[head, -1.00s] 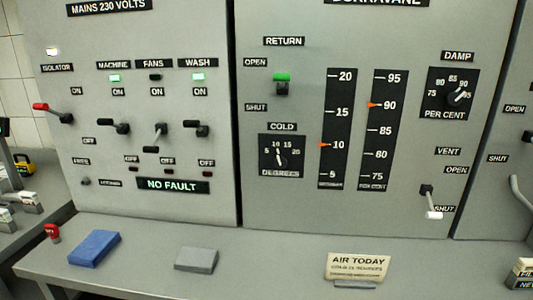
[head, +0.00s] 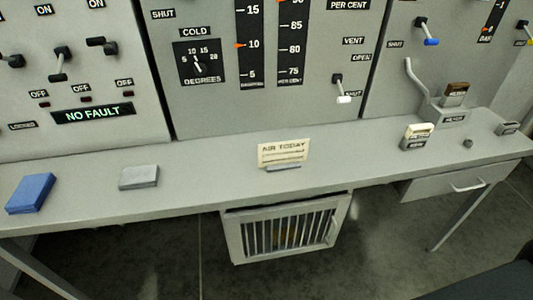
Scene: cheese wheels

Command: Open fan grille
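A barred metal grille (head: 288,232), which looks like the fan grille, hangs under the front edge of the desk near the middle of the head view. It has a pale grey frame and upright bars. It appears closed across its box. Neither of my grippers is in view.
The grey desk (head: 215,190) holds a blue book (head: 31,193), a grey block (head: 139,177) and an "AIR TODAY" card (head: 284,152). A drawer (head: 450,188) is at right. Switch panels stand behind. The floor (head: 190,270) before the desk looks clear; a dark shape is at bottom right.

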